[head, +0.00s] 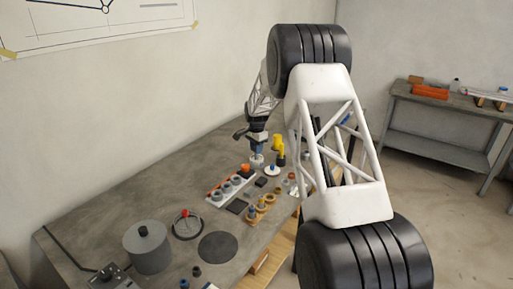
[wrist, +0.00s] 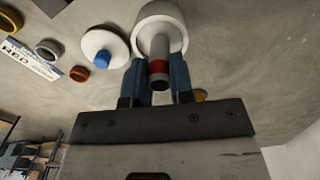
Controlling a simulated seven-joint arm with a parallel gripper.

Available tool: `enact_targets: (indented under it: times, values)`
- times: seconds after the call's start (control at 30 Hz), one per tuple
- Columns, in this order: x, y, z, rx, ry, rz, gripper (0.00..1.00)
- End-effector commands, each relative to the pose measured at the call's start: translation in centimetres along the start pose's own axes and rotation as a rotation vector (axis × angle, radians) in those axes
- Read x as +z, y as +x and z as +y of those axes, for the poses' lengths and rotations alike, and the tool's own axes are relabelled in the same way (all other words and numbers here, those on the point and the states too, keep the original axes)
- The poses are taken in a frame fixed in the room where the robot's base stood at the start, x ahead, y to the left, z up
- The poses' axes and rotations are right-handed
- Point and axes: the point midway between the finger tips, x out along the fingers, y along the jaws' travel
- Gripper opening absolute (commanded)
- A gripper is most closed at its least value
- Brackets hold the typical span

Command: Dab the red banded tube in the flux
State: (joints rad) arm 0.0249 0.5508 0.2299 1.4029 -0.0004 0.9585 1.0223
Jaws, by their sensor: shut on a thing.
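My gripper (wrist: 160,82) has blue fingers and is shut on the red banded tube (wrist: 158,68), a grey tube with a red band near the end closest to the wrist camera. The tube's far end overlaps the mouth of a white round pot (wrist: 172,12); I cannot tell how deep it reaches. In the head view my gripper (head: 257,149) is just above the small white pot (head: 256,161), and the tube is too small to make out. A white lid with a blue knob (wrist: 104,47) lies beside the pot. No readable label shows that the pot holds flux.
A pale rack (head: 230,191) with several round pieces and a wooden holder (head: 262,208) are nearby. Yellow items (head: 278,143) stand close behind the gripper. A label reading RED (wrist: 20,60) lies near small rings. A grey pot (head: 147,248) and dark disc (head: 217,247) are nearer the front.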

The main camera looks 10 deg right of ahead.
Motion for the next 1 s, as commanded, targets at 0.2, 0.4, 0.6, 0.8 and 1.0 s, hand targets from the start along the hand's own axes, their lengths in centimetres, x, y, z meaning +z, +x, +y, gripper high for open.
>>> enact_targets:
  times: [0.2,0.4,0.6,0.8,1.0]
  values:
    - [0.0,0.6,0.0,0.0,0.0,0.0,0.0]
    - [0.0,1.1,0.0,0.0,0.0,0.0,0.0]
    - [0.0,1.6,0.0,0.0,0.0,0.0,0.0]
    - [0.0,2.1,0.0,0.0,0.0,0.0,0.0]
    - [0.0,2.5,0.0,0.0,0.0,0.0,0.0]
